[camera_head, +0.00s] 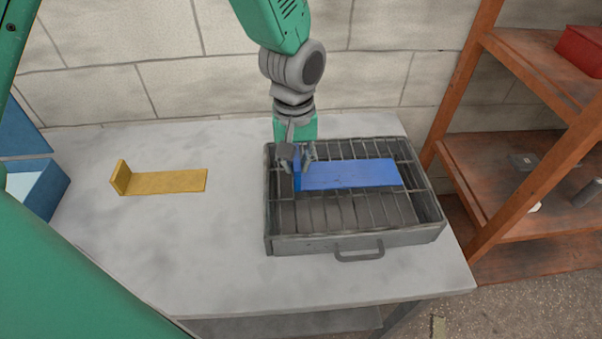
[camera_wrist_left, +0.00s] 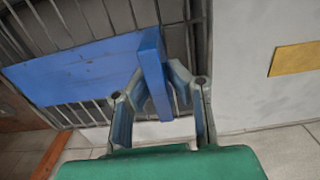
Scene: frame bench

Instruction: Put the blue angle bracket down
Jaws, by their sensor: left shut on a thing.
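The blue angle bracket (camera_head: 350,174) is at the grey wire-topped tray (camera_head: 340,243) on the bench, its long flat arm over the bars and pointing right. Its short upright flange is at the left end. My left gripper (camera_head: 297,160) is shut on that flange. In the left wrist view the bracket's flange (camera_wrist_left: 154,70) stands between the two fingers (camera_wrist_left: 155,95), and the long arm spreads left over the bars. I cannot tell whether the bracket touches the bars. My right gripper is not in view.
A yellow angle bracket (camera_head: 165,182) lies on the bench (camera_head: 190,255) to the left. A blue bin (camera_head: 38,188) stands at the left edge. An orange-brown shelf (camera_head: 520,215) with a red box (camera_head: 582,50) stands at right. The bench between yellow bracket and tray is clear.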

